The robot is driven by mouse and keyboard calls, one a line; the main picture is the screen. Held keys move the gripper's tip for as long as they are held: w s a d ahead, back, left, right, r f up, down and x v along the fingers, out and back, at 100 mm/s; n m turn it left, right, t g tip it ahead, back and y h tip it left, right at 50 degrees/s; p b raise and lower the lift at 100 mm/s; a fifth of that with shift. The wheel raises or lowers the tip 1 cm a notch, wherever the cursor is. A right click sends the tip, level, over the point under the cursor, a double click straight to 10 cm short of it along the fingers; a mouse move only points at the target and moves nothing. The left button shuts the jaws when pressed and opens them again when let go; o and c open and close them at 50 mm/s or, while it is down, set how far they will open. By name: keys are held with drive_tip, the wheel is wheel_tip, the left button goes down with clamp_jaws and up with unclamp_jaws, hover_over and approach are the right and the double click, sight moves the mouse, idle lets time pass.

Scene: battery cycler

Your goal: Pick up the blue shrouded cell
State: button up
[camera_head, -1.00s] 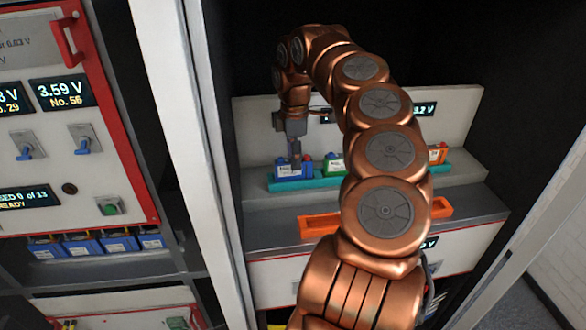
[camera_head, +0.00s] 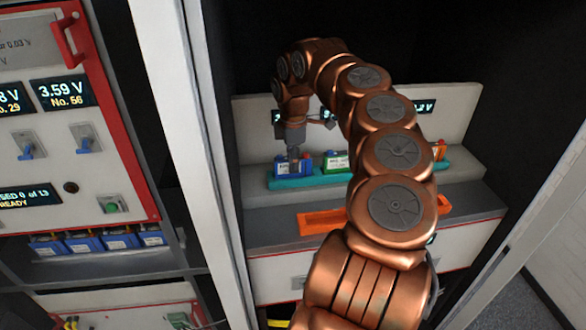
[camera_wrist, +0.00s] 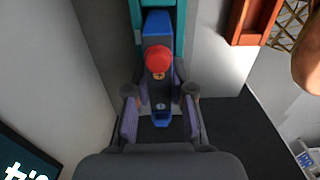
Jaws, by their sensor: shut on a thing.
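The blue shrouded cell (camera_head: 283,169) sits at the left end of the teal tray (camera_head: 290,184) on the shelf in the cabinet. In the wrist view the cell (camera_wrist: 155,32) shows its blue body and a red cap on top. My gripper (camera_head: 294,160) points down over it in the head view. In the wrist view my gripper (camera_wrist: 160,115) has one finger on each side of the cell's near part and is shut on it. The fingers partly hide the cell. I cannot tell whether it is lifted off the tray.
An orange tray (camera_head: 322,221) lies in front. The cabinet's white side post (camera_head: 190,130) stands left of my arm.

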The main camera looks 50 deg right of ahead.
clamp_jaws()
drive_tip(key=shift+r, duration=0.1)
wheel_tip(320, 180, up, 10)
drive_tip(key=shift+f+b, duration=0.1)
drive_tip(key=shift+b, duration=0.7)
drive_tip(key=s+d+f+b, duration=0.2)
drive_tip(key=s+d, duration=0.2)
drive_tip(key=s, duration=0.7)
drive_tip(key=s+d+f+b, duration=0.2)
drive_tip(key=s+d, duration=0.2)
drive_tip(key=s, duration=0.7)
wheel_tip(320, 180, down, 6)
drive_tip(key=b, duration=0.4)
drive_tip(key=shift+s+d+b, duration=0.15)
drive_tip(key=shift+s+b, duration=0.15)
drive_tip(key=shift+b, duration=0.05)
